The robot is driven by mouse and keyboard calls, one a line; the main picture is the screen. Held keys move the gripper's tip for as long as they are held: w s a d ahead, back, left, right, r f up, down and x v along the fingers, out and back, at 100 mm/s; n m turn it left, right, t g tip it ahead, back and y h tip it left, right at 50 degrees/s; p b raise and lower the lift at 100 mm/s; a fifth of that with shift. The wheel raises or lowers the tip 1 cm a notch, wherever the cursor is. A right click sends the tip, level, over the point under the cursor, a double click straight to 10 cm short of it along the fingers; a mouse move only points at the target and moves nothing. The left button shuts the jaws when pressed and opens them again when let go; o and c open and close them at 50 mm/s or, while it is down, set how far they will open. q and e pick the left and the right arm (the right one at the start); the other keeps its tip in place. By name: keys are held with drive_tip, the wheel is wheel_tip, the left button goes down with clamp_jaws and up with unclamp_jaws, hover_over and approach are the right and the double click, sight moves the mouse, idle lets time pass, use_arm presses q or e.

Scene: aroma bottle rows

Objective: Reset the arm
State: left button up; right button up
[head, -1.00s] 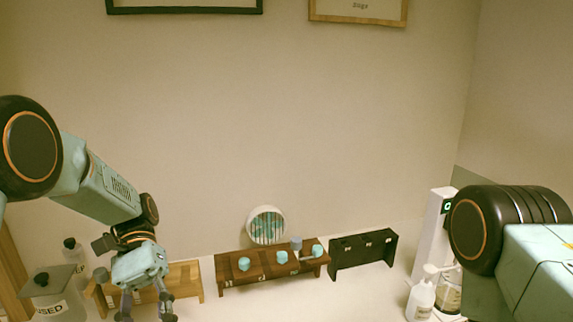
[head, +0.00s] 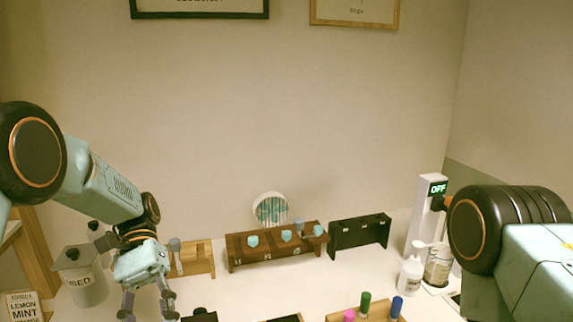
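My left gripper (head: 148,306) is at the lower left of the head view, pointing down. Its two fingers are apart and nothing shows between them. It hangs in front of a light wooden rack (head: 203,262) and hides the rack's left part. A grey-capped bottle (head: 175,250) shows just right of the gripper, at the rack. My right arm (head: 500,230) comes in from the right with its upper links only. Its gripper is out of view.
A dark brown rack (head: 250,266) with blue-capped bottles and a black rack (head: 360,235) stand along the wall. A "USED" bin (head: 88,288) is at left. A pump bottle (head: 411,273) is at right. Colored caps, including green (head: 365,301), show in front. The middle table is clear.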

use_arm(q)
drive_tip(key=s+a+f+t+y, duration=0.1)
drive_tip(key=s+f+t+y, duration=0.1)
drive_tip(key=s+f, duration=0.5)
drive_tip(key=s+f+n+t+y, duration=0.1)
drive_tip(key=s+f+t, duration=0.2)
drive_tip(key=f, duration=0.8)
drive_tip(key=s+a+f+t+y, duration=0.1)
drive_tip(key=s+f+t+y, duration=0.1)
drive_tip(key=s+f, duration=0.5)
drive_tip(key=s+f+t, duration=0.3)
drive_tip(key=s+t, duration=0.1)
drive_tip(key=s, duration=0.1)
wheel_tip(320, 180, down, 16)
drive_tip(key=b, duration=1.6)
drive_tip(key=shift+m+t+b, duration=0.3)
drive_tip(key=shift+s+r, duration=0.1)
drive_tip(key=shift+r, duration=0.1)
